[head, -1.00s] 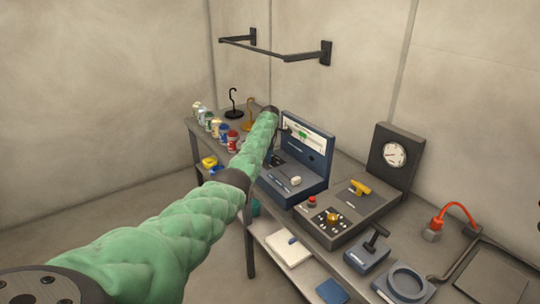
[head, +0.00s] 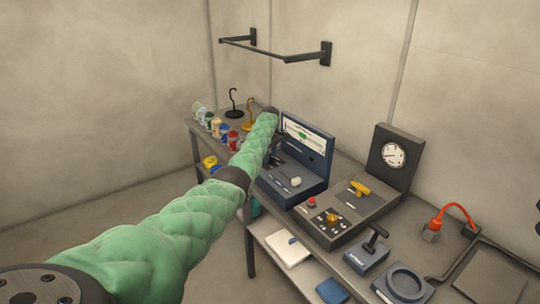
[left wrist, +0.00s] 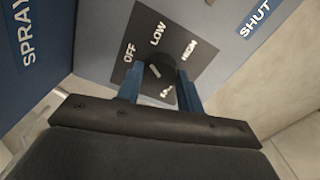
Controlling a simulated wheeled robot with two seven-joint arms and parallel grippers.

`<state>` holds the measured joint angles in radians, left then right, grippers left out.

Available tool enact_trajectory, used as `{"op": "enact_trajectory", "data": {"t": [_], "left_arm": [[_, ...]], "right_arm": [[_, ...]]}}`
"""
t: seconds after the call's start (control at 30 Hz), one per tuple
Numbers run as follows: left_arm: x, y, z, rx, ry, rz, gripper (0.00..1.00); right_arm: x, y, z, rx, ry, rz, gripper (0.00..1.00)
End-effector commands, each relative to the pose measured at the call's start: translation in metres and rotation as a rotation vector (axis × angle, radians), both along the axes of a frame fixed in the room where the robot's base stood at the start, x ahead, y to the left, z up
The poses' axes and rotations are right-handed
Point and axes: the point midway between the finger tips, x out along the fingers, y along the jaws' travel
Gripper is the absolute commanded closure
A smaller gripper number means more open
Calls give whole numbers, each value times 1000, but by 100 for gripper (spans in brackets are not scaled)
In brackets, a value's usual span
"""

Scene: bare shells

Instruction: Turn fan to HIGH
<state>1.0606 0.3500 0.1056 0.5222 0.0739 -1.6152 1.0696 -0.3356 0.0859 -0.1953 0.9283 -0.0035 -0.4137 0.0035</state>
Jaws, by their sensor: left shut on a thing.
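The fan knob (left wrist: 163,66) is dark and round with a pale mark. It sits on a dark plate (left wrist: 207,60) with the labels OFF, LOW and HIGH around it; a fourth label below is partly hidden. The mark seems to slant toward the upper left; I cannot tell its exact setting. My left gripper (left wrist: 160,82) is shut on the knob, one blue finger on each side. In the head view my left arm reaches to the blue console (head: 312,170), and its gripper (head: 275,145) shows only small and dark there.
Blue labels SPRAY (left wrist: 27,35) and SHUT (left wrist: 256,18) flank the plate. Several cans (head: 215,125) and two hook stands (head: 233,103) stand beyond my arm. A control box with a yellow handle (head: 360,188) and a dial gauge (head: 394,154) stand right of the console.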

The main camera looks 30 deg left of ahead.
Motion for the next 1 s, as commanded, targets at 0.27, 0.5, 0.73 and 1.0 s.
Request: {"op": "enact_trajectory", "data": {"t": [0.27, 0.5, 0.73, 1.0], "left_arm": [[1, 0, 3, -1, -3, -262, 86], [1, 0, 3, 0, -3, -490, 86], [1, 0, 3, 1, -3, -708, 86], [1, 0, 2, 0, -4, -965, 86]], "right_arm": [[-8, 0, -1, 1, 2, -1, 64], [-10, -3, -1, -2, 5, 1, 64], [-16, -11, -4, -10, 13, 3, 64], [-16, -13, -3, -10, 11, 3, 64]]}}
